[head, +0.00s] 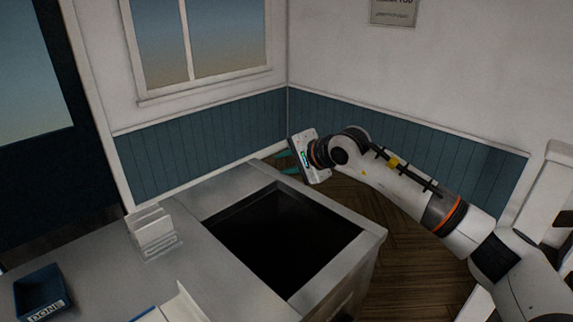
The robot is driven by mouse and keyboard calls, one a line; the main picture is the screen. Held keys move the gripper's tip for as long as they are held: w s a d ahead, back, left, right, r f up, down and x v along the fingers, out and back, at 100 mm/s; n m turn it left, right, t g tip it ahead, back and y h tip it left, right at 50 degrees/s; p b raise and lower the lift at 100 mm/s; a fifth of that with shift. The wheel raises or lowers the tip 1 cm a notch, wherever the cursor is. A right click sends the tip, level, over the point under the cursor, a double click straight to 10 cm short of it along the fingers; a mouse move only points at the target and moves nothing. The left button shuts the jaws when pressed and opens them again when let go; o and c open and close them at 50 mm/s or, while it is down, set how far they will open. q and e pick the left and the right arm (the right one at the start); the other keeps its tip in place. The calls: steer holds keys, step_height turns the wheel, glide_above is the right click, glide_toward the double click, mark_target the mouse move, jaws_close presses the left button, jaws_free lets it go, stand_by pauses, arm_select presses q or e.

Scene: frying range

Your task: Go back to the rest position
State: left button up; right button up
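My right arm reaches in from the right, and its gripper (282,163) hangs beyond the far right edge of the metal counter, in front of the corner of the room. Its two teal fingers point left and stand apart with nothing between them. The gripper is clear of the counter top. My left gripper is not in view.
The metal fryer counter (226,192) has a deep, dark rectangular well. A white holder (153,232) stands left of the well, and a blue tray marked DONE (42,292) lies at the lower left. Walls close off the back; wooden floor (405,245) shows at right.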

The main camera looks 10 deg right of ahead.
steer(key=s+a+r+m+t+y, duration=0.2)
steer(key=s+a+m+t+y, duration=0.1)
steer(key=s+a+m+y, duration=0.8)
steer(key=s+d+f+m+t+h, duration=0.2)
steer(key=d+f+m+t+h, duration=0.4)
steer(key=m, duration=1)
steer(key=s+d+f+m+t+h, duration=0.1)
steer(key=s+d+f+m+h, duration=0.15)
steer(key=d+m+h, duration=0.95)
steer(key=s+f+m+g+h, duration=0.1)
steer(key=s+f+m+g, duration=0.45)
steer(key=f+m, duration=0.45)
steer(key=s+f+m+g+y, duration=0.1)
steer(key=s+f+m+g, duration=0.45)
steer(key=s, duration=0.55)
steer(key=s+f+m+g+y, duration=0.1)
steer(key=s+f+m+g, duration=0.4)
steer(key=s, duration=0.7)
step_height(320, 180, down, 27)
steer(key=s+g, duration=0.1)
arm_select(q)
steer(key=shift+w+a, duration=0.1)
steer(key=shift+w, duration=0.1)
arm_select(e)
steer(key=s+d+f+n+g, duration=0.1)
steer(key=s+d+f, duration=0.2)
steer(key=s+f, duration=1.3)
steer(key=shift+s+d+f+g, duration=0.2)
steer(key=shift+s+g, duration=0.1)
steer(key=shift+s, duration=0.15)
